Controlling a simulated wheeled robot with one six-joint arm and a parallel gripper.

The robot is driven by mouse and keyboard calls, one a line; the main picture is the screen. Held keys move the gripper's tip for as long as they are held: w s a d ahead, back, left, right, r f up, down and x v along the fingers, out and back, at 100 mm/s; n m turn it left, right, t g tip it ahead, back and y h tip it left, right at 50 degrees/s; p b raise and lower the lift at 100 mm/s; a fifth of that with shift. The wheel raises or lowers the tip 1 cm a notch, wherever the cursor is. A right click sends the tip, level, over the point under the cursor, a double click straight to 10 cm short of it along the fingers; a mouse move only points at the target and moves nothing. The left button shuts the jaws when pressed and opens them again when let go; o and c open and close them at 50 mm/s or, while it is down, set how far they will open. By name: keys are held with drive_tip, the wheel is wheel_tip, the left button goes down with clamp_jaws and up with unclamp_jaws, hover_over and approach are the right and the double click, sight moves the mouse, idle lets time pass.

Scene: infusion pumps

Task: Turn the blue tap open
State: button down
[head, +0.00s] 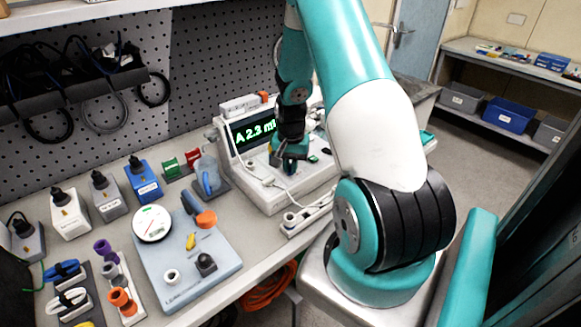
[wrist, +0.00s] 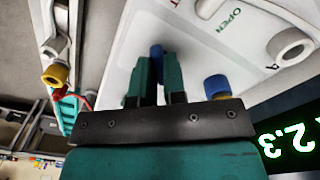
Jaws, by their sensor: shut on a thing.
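The blue tap (wrist: 156,50) is on the white pump panel, near the printed word OPEN, in the wrist view. My gripper (wrist: 158,68) has its two teal fingers shut on the tap, and only its blue top shows between the fingertips. In the head view my gripper (head: 284,160) is low over the white pump (head: 272,196). The tap is hard to make out there behind the gripper. The pump's display (head: 257,133) reads A 2.3 in green.
Close beside my gripper are a blue knob with a yellow base (wrist: 217,87) and a white port (wrist: 290,45) near the letter A. A pegboard (head: 215,60) rises behind.

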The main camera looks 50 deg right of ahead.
drive_tip(key=shift+n, duration=1)
drive_tip(key=c, duration=1.2)
unclamp_jaws()
wheel_tip(320, 180, up, 18)
drive_tip(key=b, duration=0.3)
drive_tip(key=shift+f, duration=0.25)
